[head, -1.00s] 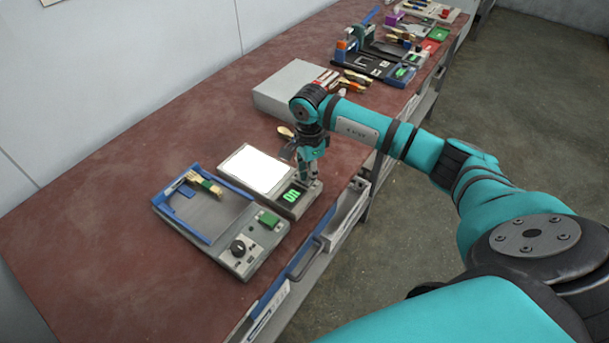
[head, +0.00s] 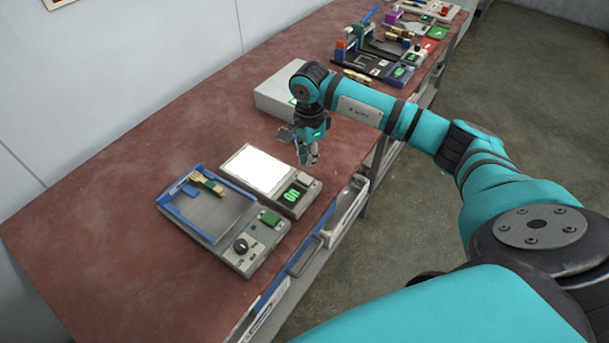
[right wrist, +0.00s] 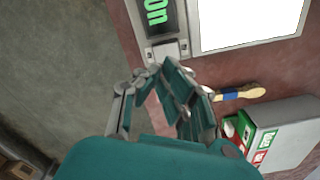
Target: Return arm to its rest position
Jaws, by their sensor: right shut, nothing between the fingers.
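My right gripper (head: 309,158) is shut and empty, hanging above the red-brown table (head: 110,190) just beyond the device with the lit white panel (head: 255,168). That device's small display shows green "On" and sits beside a small button (right wrist: 167,50). In the right wrist view, the fingertips of my right gripper (right wrist: 156,68) come together near that button, apart from it as far as I can tell. The left gripper is not in view.
A wooden spoon with a blue band (right wrist: 238,93) lies by a grey box (head: 278,96). More equipment (head: 385,60) stands farther along. The table's left part is clear.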

